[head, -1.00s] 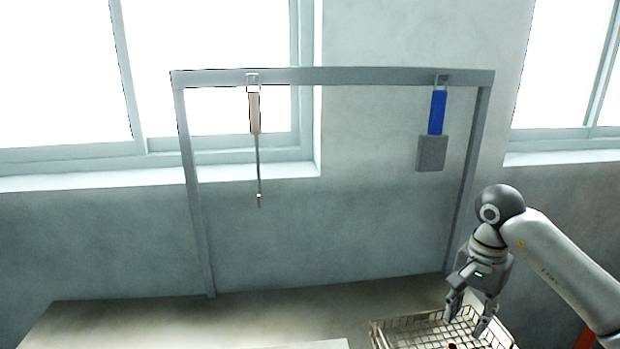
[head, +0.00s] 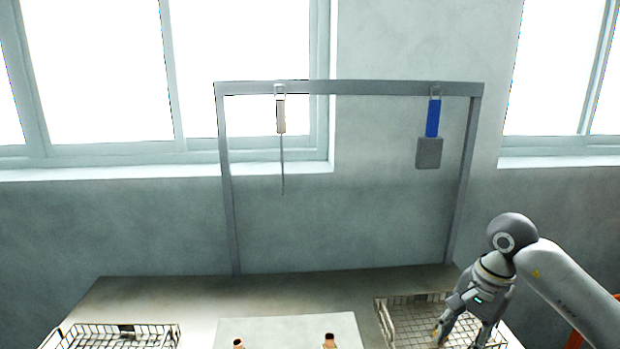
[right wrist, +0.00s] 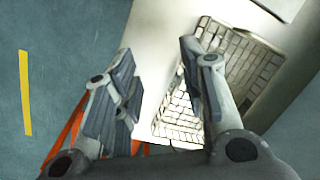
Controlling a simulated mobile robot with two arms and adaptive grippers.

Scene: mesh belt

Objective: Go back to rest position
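My right gripper (head: 462,335) is at the lower right of the head view, over the right wire basket (head: 388,318). In the right wrist view the gripper (right wrist: 160,95) has its two fingers wide apart with nothing between them. The right basket (right wrist: 240,62) shows behind and beside the right finger there, on the pale table (right wrist: 150,45). My left gripper is not in view.
A grey frame (head: 350,87) stands on the table (head: 195,290), with a thin-shafted tool (head: 281,120) and a blue-handled tool (head: 431,135) hanging. Another wire basket (head: 120,332) is at lower left. A pale board (head: 285,330) lies between; two small brownish objects show there.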

